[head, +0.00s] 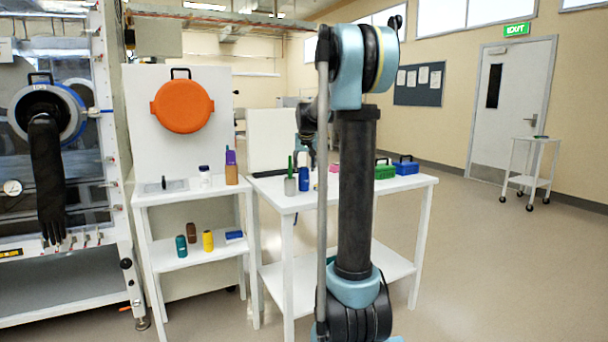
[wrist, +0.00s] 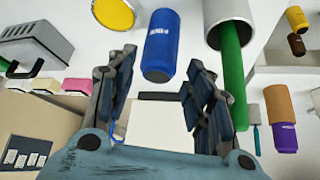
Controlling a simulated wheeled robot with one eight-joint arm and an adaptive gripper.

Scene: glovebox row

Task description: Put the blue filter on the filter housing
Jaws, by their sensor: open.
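The blue filter (head: 304,179), a blue cylinder with a white label, stands on the front left of the white table. In the wrist view the blue filter (wrist: 163,45) shows ahead of and between the fingers. My gripper (head: 310,158) is open, with its fingers pointing down above the filter and partly hidden by my arm. In the wrist view my gripper (wrist: 161,62) has both fingers spread and holds nothing; I cannot tell any contact. A grey plate with a short black post (head: 163,185), possibly the filter housing, sits on the left stand.
A grey cup (head: 290,187) with a green tool (wrist: 232,75) stands close beside the filter. Green (head: 384,170) and blue (head: 405,166) boxes stand farther right.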

